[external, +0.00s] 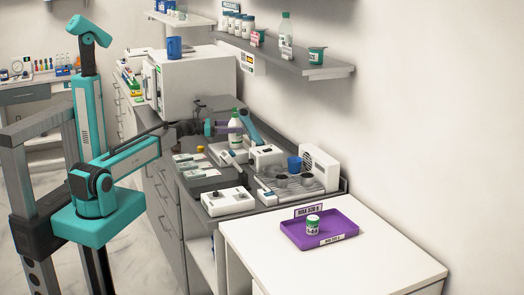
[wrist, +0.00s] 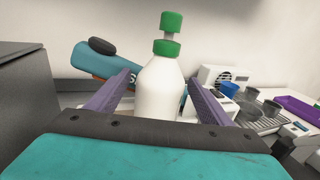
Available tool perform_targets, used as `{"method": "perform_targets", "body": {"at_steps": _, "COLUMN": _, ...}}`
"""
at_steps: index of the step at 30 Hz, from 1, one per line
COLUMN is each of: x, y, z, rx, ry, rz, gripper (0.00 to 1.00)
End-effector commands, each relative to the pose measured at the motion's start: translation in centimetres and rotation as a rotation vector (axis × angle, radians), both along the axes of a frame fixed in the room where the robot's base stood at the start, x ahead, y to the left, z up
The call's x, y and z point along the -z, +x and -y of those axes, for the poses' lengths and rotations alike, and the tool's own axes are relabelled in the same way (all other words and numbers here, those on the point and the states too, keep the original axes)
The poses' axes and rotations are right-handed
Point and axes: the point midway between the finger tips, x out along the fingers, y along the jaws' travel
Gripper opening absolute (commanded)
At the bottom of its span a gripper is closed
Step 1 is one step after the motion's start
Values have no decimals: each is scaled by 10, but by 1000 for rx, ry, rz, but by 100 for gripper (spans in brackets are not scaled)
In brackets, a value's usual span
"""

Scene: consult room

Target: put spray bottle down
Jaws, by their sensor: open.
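The spray bottle (wrist: 160,88) is white with a green cap and collar. In the wrist view it stands upright between the two purple fingers of my gripper (wrist: 158,92), with visible gaps on both sides. In the external view the bottle (external: 236,130) is on the dark counter near the wall, and my gripper (external: 232,126) reaches it from the left. The fingers are open around the bottle. Its base is hidden in the wrist view by my gripper body.
A white boxy appliance (external: 190,85) with a blue mug (external: 174,47) on top stands behind my arm. Small devices and a rack with cups (external: 288,183) crowd the counter to the right. A purple tray (external: 338,222) holding a jar (external: 312,224) lies on the white table.

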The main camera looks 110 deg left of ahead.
Motion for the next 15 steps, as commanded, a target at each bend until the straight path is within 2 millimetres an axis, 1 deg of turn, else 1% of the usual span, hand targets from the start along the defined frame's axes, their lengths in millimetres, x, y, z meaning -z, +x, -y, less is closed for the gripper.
{"method": "perform_targets", "body": {"at_steps": 4, "x": 0, "y": 0, "z": 0, "rx": 0, "ry": 0, "rz": 0, "gripper": 74}}
{"method": "perform_targets", "body": {"at_steps": 5, "x": 0, "y": 0, "z": 0, "rx": 0, "ry": 0, "rz": 0, "gripper": 70}}
{"method": "perform_targets", "body": {"at_steps": 6, "x": 0, "y": 0, "z": 0, "rx": 0, "ry": 0, "rz": 0, "gripper": 64}}
{"method": "perform_targets", "body": {"at_steps": 8, "x": 0, "y": 0, "z": 0, "rx": 0, "ry": 0, "rz": 0, "gripper": 54}}
{"method": "perform_targets", "body": {"at_steps": 15, "x": 0, "y": 0, "z": 0, "rx": 0, "ry": 0, "rz": 0, "gripper": 13}}
